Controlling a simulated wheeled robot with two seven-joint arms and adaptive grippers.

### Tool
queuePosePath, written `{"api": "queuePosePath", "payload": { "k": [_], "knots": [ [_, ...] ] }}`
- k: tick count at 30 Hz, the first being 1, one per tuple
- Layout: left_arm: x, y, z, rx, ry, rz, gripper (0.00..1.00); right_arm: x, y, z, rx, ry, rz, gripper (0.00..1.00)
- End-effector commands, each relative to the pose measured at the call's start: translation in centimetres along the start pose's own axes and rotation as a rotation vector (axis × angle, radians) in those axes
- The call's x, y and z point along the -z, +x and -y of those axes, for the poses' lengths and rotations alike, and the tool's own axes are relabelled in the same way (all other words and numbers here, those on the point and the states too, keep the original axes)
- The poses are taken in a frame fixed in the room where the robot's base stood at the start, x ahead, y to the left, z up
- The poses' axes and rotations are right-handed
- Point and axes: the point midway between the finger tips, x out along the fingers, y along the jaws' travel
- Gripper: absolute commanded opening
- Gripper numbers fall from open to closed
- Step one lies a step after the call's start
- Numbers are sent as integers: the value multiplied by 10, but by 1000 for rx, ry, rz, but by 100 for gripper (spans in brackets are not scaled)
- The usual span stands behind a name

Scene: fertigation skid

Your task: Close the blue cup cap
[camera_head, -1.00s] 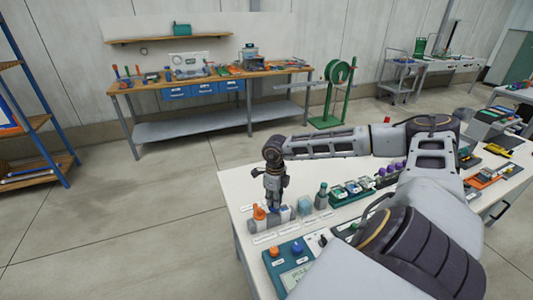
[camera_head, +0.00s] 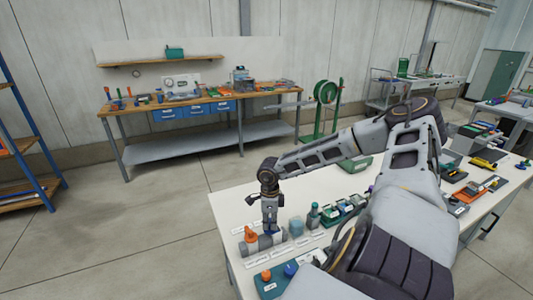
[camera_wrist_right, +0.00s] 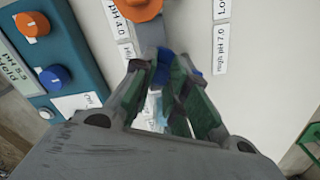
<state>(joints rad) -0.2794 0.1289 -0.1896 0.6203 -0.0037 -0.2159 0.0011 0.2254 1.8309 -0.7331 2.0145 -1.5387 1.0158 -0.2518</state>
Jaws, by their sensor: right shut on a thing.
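The blue cup cap (camera_wrist_right: 166,68) shows between my right gripper's fingertips (camera_wrist_right: 166,62) in the wrist view. The fingers are closed in on it and cover part of it. In the head view my right gripper (camera_head: 270,228) points down at the right part of a grey holder (camera_head: 262,246) on the white table. An orange cap (camera_head: 250,235) stands on the holder just left of the gripper and also shows at the top of the wrist view (camera_wrist_right: 140,9). I cannot tell whether the blue cap is fully seated. My left gripper is out of view.
A teal box (camera_head: 270,290) with an orange and a blue knob stands in front of the holder. A pale blue block (camera_head: 296,227) and a dark teal bottle (camera_head: 313,217) stand to the right. White labels lie around. The table's back left is clear.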

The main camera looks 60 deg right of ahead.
Motion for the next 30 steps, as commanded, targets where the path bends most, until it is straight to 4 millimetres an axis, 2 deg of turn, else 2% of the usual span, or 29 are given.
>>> {"api": "queuePosePath", "payload": {
  "k": [8, 15, 30],
  "knots": [
    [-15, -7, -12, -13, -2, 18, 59, 6, -2, 2, 3, -185, -1, 0],
    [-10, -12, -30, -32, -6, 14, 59, 10, -2, 3, 4, -348, 0, 0],
    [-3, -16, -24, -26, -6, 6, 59, 14, -1, 5, 3, -500, -1, 0]
  ]
}}
